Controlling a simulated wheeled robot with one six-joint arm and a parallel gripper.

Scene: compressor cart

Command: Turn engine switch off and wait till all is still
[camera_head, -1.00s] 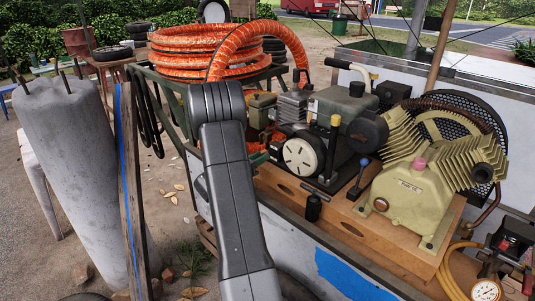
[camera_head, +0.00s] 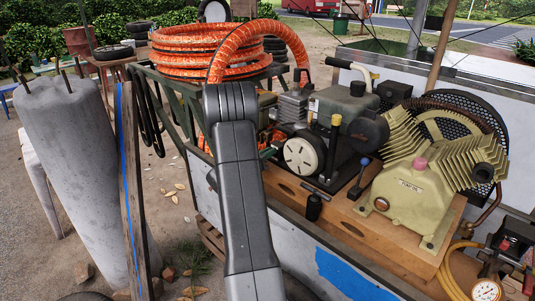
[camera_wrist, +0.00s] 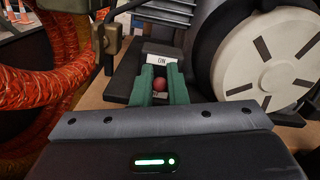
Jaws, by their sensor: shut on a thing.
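In the wrist view, the engine switch (camera_wrist: 159,85) shows as a small round red knob between the two green fingers of my gripper (camera_wrist: 160,70). My gripper is shut on it. A pale label reading "ON" (camera_wrist: 162,58) sits just beyond the fingertips. The rest of the switch is hidden by the fingers. In the head view, the engine (camera_head: 345,108) stands on the cart, with its round white starter disc (camera_head: 303,154) to the right of my gripper (camera_head: 273,150). My arm hides the switch there.
The tan compressor pump (camera_head: 415,188) stands on the wooden cart bed (camera_head: 345,215), right of a blue-knobbed lever (camera_head: 360,178). An orange hose coil (camera_head: 205,55) lies behind my arm and close left of the fingers in the wrist view. A concrete pillar (camera_head: 70,170) stands left.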

